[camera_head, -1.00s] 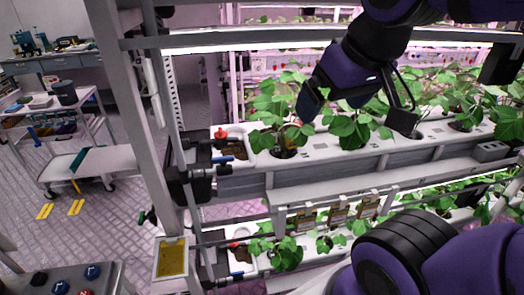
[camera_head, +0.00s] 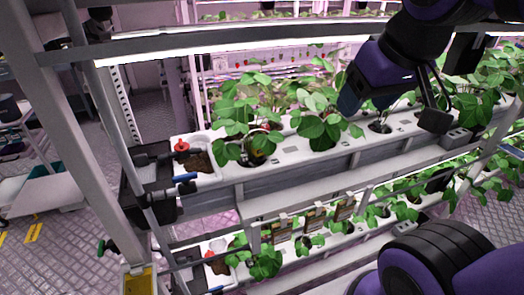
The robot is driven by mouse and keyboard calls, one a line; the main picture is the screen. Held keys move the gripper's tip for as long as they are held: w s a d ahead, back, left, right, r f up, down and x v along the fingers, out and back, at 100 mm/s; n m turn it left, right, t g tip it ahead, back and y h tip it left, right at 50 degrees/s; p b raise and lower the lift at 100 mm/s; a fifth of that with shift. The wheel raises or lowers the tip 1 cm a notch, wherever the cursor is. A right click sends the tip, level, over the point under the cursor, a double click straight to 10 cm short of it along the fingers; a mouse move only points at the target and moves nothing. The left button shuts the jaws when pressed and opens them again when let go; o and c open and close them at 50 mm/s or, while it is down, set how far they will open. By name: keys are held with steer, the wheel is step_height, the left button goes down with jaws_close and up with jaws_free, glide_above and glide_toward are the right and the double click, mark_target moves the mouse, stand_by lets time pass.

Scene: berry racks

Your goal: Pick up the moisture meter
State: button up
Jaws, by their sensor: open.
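My gripper (camera_head: 393,104) hangs at upper right in the head view, over the upper planting trough (camera_head: 290,152). Its two fingers are apart, with leaves and a planting hole visible between and below them. I see nothing held between them. I cannot make out a moisture meter for certain; leaves and my arm hide parts of the trough.
Leafy strawberry plants (camera_head: 322,120) crowd the upper trough. A lower trough (camera_head: 330,243) with plants and small hanging cards runs beneath. A rack post (camera_head: 72,140) and a light bar (camera_head: 230,46) frame the left and top. Floor is open at far left.

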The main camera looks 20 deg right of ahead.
steer(key=w+a+f+n, duration=0.1)
steer(key=w+f, duration=0.2)
steer(key=w, duration=0.4)
steer(key=w+a+f, duration=0.2)
steer(key=w+f, duration=0.1)
steer(key=w, duration=0.3)
steer(key=n, duration=0.1)
glide_toward(262, 143)
steer(key=shift+g+y, duration=0.4)
steer(key=x, duration=0.5)
steer(key=shift+d+f, duration=0.25)
steer(key=shift+w+x, duration=0.1)
steer(key=shift+x, duration=1.25)
steer(key=shift+w+x, duration=0.15)
steer(key=shift+x, duration=1.2)
steer(key=shift+d, duration=0.1)
steer(key=c, duration=0.7)
steer(key=shift+r, duration=0.2)
